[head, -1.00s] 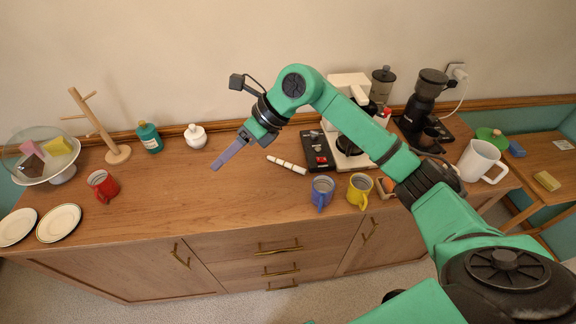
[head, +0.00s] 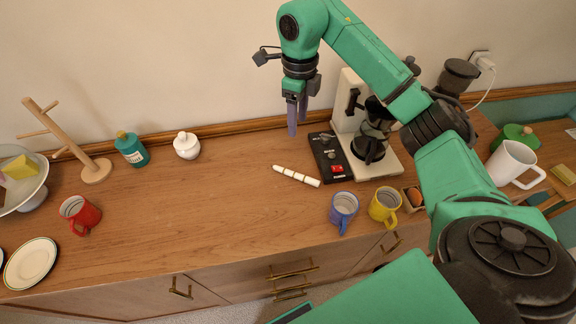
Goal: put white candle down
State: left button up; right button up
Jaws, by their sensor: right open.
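A thin white stick with dark bands, which looks like the white candle (head: 296,176), lies flat on the wooden counter (head: 200,220), left of the coffee machine's black base. My right gripper (head: 297,126) is open and empty, its fingers pointing down. In the picture it is above and behind the candle, apart from it, close to the wall side. My left gripper is not in view.
A coffee machine (head: 350,115) stands right of the candle, with a blue mug (head: 343,208) and a yellow mug (head: 383,206) in front. A white jar (head: 187,146) and teal bottle (head: 131,150) stand at the back left. The counter's middle is clear.

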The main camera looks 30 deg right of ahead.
jog(key=b, duration=0.5)
send_over(296, 174)
notch_tip(296, 174, down, 6)
pick_arm(q)
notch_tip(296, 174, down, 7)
jog(key=b, duration=0.1)
pick_arm(e)
notch_tip(296, 174, down, 15)
jog(key=p, duration=0.4)
jog(key=shift+r, duration=0.2)
jog(key=shift+f, duration=0.2)
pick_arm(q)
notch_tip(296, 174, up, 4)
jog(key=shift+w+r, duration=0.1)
pick_arm(e)
jog(key=shift+w, duration=0.1)
grip_shut()
